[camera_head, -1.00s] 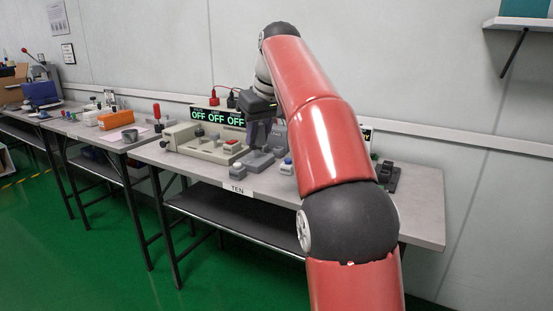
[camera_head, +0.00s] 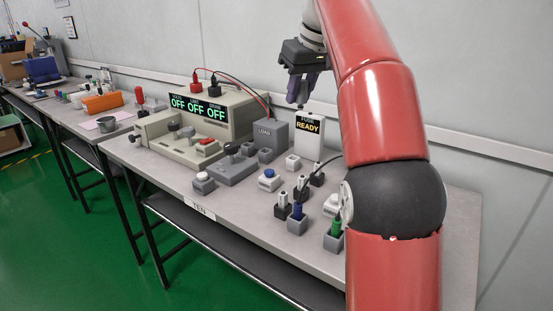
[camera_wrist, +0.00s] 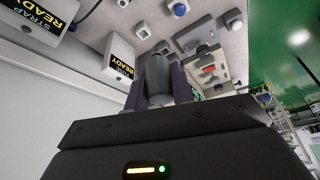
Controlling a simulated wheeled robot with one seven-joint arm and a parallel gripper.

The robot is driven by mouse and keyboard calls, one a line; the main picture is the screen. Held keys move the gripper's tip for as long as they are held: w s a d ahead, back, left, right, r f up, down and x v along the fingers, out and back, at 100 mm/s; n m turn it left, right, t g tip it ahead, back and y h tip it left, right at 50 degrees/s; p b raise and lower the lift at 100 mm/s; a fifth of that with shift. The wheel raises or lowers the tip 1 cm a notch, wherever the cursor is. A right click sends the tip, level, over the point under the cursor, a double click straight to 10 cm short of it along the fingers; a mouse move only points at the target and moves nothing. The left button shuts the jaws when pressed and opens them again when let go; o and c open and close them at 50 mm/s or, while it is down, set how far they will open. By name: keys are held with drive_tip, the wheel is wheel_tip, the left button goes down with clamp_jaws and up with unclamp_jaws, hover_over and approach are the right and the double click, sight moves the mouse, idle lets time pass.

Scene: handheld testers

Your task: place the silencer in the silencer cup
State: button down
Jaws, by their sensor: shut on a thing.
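My gripper (camera_head: 304,92) hangs above the back of the near bench, in front of the wall and above the white FUSE READY box. Its dark purple fingers point down. In the wrist view my gripper (camera_wrist: 159,75) is shut on a grey, round-ended cylinder (camera_wrist: 157,72), which looks like the silencer. In the head view only a small part of it shows below the fingers. It is clear of the bench. I cannot tell which holder is the silencer cup; small white blocks (camera_head: 292,161) and grey blocks stand on the bench below.
The FUSE READY box (camera_head: 309,134) and grey LOAD box (camera_head: 271,134) stand upright beneath my gripper. The tester (camera_head: 215,112) with red and black cables is to the left. Several plugs and holders, one with a green plug (camera_head: 336,228), crowd the front right.

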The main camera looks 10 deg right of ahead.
drive_tip(key=shift+d+f, duration=0.1)
drive_tip(key=shift+f, duration=0.2)
wheel_tip(320, 180, down, 19)
drive_tip(key=b, duration=0.3)
drive_tip(key=shift+f, duration=0.15)
drive_tip(key=shift+f+b, duration=0.15)
drive_tip(key=shift+b, duration=0.2)
drive_tip(key=c, duration=1.2)
unclamp_jaws()
